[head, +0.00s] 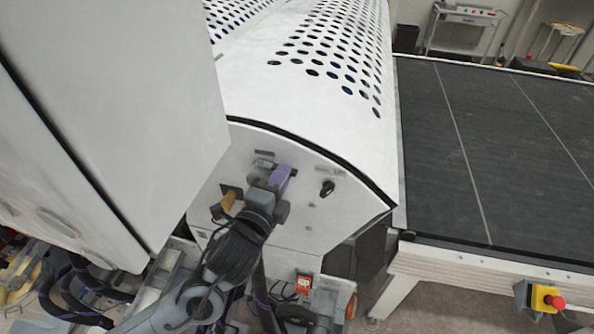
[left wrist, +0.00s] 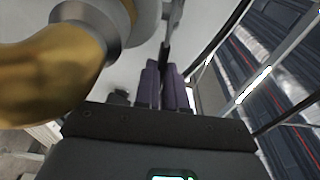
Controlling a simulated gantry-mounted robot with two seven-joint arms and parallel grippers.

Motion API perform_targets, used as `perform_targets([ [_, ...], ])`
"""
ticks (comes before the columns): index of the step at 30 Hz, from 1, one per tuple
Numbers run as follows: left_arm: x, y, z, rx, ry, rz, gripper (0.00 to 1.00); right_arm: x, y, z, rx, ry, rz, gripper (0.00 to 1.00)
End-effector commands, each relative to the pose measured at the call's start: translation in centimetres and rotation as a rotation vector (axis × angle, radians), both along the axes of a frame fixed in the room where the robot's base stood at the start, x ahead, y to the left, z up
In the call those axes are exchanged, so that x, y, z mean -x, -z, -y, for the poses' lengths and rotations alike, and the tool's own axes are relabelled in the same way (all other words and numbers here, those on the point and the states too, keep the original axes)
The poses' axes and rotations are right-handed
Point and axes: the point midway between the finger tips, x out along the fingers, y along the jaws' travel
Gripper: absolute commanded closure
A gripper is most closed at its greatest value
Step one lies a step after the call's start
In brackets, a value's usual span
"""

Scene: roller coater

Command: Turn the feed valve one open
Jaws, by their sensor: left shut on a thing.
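My left gripper (head: 281,177) has purple fingers, pressed close to the white end panel (head: 305,222) of the coater. In the left wrist view its fingers (left wrist: 160,80) are shut on a narrow dark piece (left wrist: 166,48), which looks like the handle of feed valve one. In the head view the gripper and wrist hide most of that valve. A brass-coloured fitting (head: 229,200) sits just left of the gripper. A large brass piece (left wrist: 50,70) with a grey collar fills the left of the wrist view. My right gripper is not in view.
A black knob (head: 327,188) is on the panel to the right of the gripper. A large white cover (head: 110,110) stands close at the left. A dark conveyor bed (head: 500,150) extends right. A red emergency stop (head: 555,301) is at the lower right.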

Motion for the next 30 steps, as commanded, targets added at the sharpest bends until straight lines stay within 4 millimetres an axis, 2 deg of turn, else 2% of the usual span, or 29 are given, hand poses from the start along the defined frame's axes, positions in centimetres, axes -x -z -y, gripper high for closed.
perform_targets([
  [8,0.0,0.1,-0.1,-0.001,0.003,-0.001,1.0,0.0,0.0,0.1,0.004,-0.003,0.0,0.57],
  [9,0.0,0.1,-0.1,-0.002,0.003,0.0,0.87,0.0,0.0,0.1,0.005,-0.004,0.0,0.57],
  [14,0.1,0.1,-0.1,-0.001,0.003,-0.001,0.64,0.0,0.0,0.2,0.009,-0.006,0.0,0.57],
  [24,0.3,0.1,-0.1,-0.001,0.004,0.0,0.64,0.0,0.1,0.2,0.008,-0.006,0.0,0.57],
  [30,2.1,0.3,-0.7,-0.002,0.005,0.001,0.64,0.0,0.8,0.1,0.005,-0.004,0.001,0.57],
])
